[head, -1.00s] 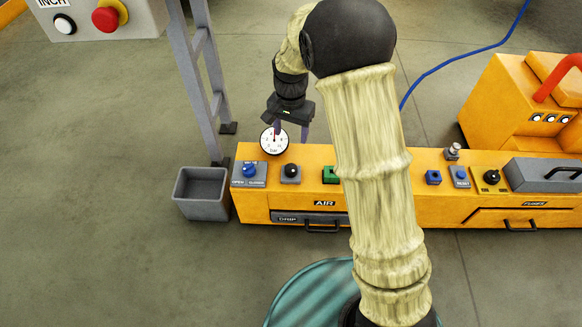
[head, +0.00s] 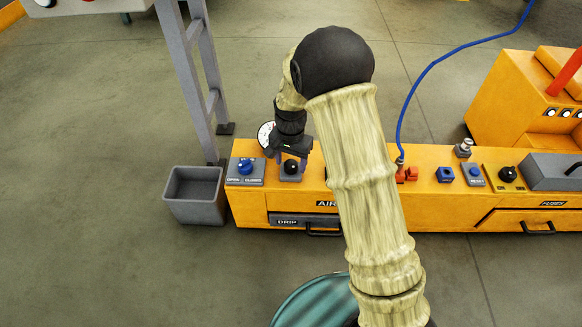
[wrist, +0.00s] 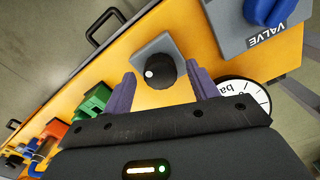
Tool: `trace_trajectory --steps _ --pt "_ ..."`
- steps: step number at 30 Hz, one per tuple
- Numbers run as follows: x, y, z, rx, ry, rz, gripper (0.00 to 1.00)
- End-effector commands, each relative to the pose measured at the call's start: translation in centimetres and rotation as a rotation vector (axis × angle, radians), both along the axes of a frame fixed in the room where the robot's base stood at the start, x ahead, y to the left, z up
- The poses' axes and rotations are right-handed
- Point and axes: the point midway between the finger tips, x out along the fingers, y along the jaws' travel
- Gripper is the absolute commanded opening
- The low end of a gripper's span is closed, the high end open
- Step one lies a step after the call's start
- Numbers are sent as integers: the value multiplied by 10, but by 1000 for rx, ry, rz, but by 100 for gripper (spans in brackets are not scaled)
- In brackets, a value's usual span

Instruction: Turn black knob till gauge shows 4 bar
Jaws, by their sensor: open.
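The black knob (head: 291,167) sits on a grey square plate on the orange cabinet. In the wrist view the knob (wrist: 160,71), with a white dot on it, lies between and just beyond the tips of my open gripper (wrist: 163,88). My gripper (head: 290,160) is over the knob in the head view, fingers spread to either side. I cannot tell whether they touch it. The white round gauge (head: 266,134) is partly hidden behind my gripper. In the wrist view the gauge (wrist: 245,97) is cut by my gripper, and its needle reading cannot be made out.
A blue valve knob (head: 245,166) is left of the black knob. A green part (wrist: 92,103) and red part (wrist: 53,130) are on its other side. A grey bin (head: 195,195) and ladder-like post (head: 190,75) stand left. A blue hose (head: 420,80) runs behind.

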Motion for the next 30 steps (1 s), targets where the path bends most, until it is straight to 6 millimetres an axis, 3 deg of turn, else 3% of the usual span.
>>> trace_trajectory --steps 11,18,30 --pt "0 0 -7 0 -1 0 59" --pt "0 0 -7 0 -1 0 14" --pt "0 -1 -3 -1 2 46 14"
